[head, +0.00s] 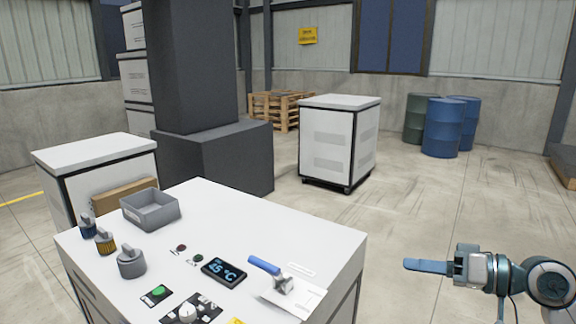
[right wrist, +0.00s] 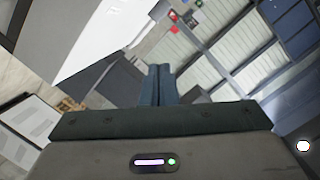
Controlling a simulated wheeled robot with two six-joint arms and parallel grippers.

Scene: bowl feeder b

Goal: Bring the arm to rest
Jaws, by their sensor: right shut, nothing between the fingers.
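My right gripper (head: 412,265) is at the lower right of the head view, out past the right edge of the white-topped bench (head: 255,225). Its blue fingers point left, toward the bench, and are closed together with nothing between them. The fingers also show together in the right wrist view (right wrist: 158,84), in front of walls and ceiling. The right arm reaches in from the right edge and touches nothing that I can see. My left gripper is in neither view.
The bench bears a grey tray (head: 150,209), a blue-handled lever (head: 265,265), a temperature display (head: 224,270), a green button (head: 158,292) and several small grey-topped parts. A white cabinet (head: 338,140) and blue drums (head: 443,130) stand farther back. Floor around the gripper is clear.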

